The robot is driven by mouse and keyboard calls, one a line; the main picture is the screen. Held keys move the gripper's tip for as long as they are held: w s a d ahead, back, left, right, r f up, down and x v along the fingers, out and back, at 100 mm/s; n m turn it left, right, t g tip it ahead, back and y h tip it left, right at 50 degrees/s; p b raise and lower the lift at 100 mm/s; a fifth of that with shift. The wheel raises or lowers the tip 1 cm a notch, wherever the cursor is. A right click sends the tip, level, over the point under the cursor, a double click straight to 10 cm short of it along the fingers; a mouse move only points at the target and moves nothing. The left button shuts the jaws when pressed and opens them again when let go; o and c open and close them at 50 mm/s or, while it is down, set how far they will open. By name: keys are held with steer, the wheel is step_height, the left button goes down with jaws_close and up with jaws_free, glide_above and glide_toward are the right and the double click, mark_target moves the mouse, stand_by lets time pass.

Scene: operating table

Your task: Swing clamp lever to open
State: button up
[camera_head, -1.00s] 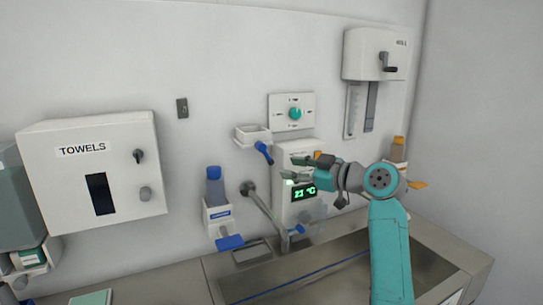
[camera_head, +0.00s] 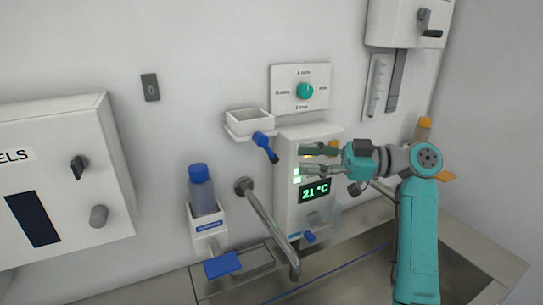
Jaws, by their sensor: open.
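Several levers show, and I cannot tell for certain which is the clamp lever. A blue lever (camera_head: 265,147) hangs at a slant from the right side of a small white open tray (camera_head: 249,122) on the wall. My gripper (camera_head: 303,160) is open and empty, its fingers pointing left. It appears in front of the white unit (camera_head: 285,190) with the green 21 °C display (camera_head: 316,191), to the right of and slightly below the blue lever, apart from it. The arm and gripper hide part of that unit. A black crank lever (camera_head: 425,24) sits on the upper right box.
A metal faucet (camera_head: 268,226) rises over the sink (camera_head: 350,277). A blue-capped bottle (camera_head: 201,194) stands in a wall holder with a blue paddle (camera_head: 222,264). A teal knob (camera_head: 304,91) is above the display unit.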

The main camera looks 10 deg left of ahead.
mark_target(273, 160)
steer(key=a, duration=0.7)
steer(key=shift+s+a, duration=0.25)
steer(key=shift+a, duration=0.1)
jaws_close()
